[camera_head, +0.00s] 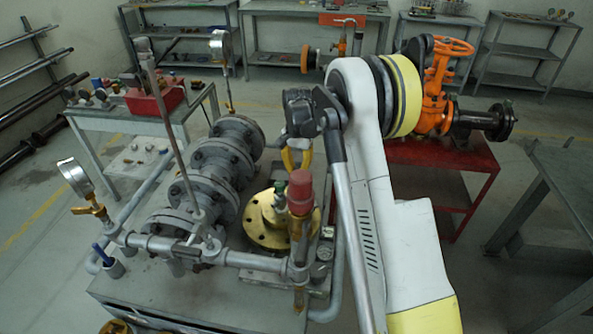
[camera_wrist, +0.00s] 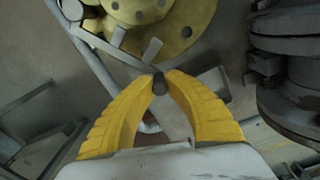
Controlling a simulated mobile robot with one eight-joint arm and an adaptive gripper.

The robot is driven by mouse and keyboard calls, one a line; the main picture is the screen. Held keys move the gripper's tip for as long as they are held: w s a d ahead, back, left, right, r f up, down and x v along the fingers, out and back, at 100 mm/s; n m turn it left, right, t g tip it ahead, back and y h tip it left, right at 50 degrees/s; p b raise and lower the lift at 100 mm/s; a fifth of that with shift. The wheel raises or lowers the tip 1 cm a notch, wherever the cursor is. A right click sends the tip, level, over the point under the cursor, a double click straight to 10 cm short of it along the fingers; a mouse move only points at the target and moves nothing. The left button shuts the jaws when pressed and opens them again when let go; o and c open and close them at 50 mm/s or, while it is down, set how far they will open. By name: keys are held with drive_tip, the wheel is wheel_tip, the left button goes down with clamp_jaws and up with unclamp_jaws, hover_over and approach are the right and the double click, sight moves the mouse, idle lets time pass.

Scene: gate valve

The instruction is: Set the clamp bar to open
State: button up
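My gripper (camera_wrist: 161,77) has two yellow fingers that slant in toward each other, with their tips close together in the wrist view. A small dark rounded piece shows between the tips; whether they press on it is unclear. Flat grey bars (camera_wrist: 118,52) run beside and under the tips, next to a yellow-brass flange (camera_wrist: 196,28); I cannot tell for certain which is the clamp bar. In the head view my gripper (camera_head: 297,158) hangs above and slightly right of the brass flange (camera_head: 262,232). My arm and the red-capped fitting (camera_head: 300,192) hide part of that area.
Grey flanged pipework (camera_head: 215,170) with a pressure gauge (camera_head: 76,178) fills the bench's left side. A thin upright rod (camera_head: 168,115) stands there. An orange gate valve (camera_head: 436,90) sits on a red stand (camera_head: 440,155) behind my arm. Open floor lies between the benches.

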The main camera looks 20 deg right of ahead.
drive_tip(key=o, duration=0.5)
drive_tip(key=shift+r, duration=0.1)
wheel_tip(320, 180, up, 12)
idle(0.5)
